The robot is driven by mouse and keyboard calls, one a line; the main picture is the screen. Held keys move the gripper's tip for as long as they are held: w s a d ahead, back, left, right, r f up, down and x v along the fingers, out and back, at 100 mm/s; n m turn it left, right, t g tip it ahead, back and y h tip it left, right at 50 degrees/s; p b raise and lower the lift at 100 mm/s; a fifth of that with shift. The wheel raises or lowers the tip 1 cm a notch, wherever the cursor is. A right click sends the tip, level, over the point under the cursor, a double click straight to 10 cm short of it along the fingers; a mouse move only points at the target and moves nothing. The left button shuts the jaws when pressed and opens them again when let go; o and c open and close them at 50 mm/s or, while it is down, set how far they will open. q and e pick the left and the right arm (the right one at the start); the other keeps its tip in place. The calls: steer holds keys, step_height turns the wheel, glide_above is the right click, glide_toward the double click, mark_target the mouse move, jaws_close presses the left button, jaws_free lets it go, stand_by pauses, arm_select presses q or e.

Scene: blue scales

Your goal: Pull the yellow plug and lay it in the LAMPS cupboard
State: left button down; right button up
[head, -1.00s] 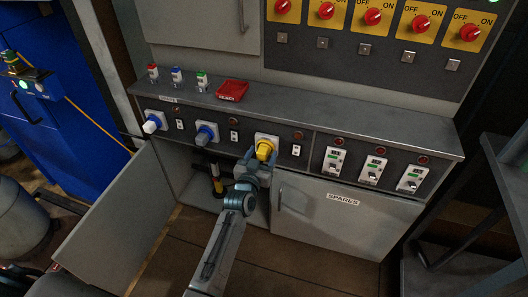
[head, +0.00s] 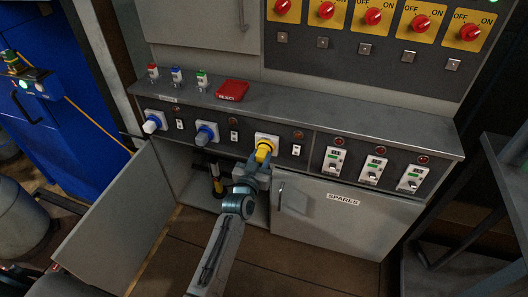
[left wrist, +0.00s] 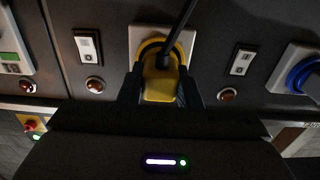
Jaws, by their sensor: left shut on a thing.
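The yellow plug (head: 264,149) sits at a white socket plate on the dark front panel. It also shows in the left wrist view (left wrist: 159,88), with a dark cable running up from it. My left gripper (head: 262,158) is shut on the plug, one finger on each side. The plug still appears to be at the socket. An open cupboard (head: 185,190) lies below and left of it, its grey door swung out to the left. No LAMPS label is readable. My right gripper is not in view.
The shut door marked SPARES (head: 343,222) is right of my arm. Two other plugs, a white-and-blue one (head: 154,122) and a grey-blue one (head: 206,134), are left on the panel. A red REJECT box (head: 232,91) lies on the ledge.

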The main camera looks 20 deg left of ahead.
mark_target(259, 160)
arm_select(q)
steer(key=shift+s+a+b, duration=0.1)
steer(key=shift+s+b, duration=0.25)
steer(key=shift+s, duration=2.1)
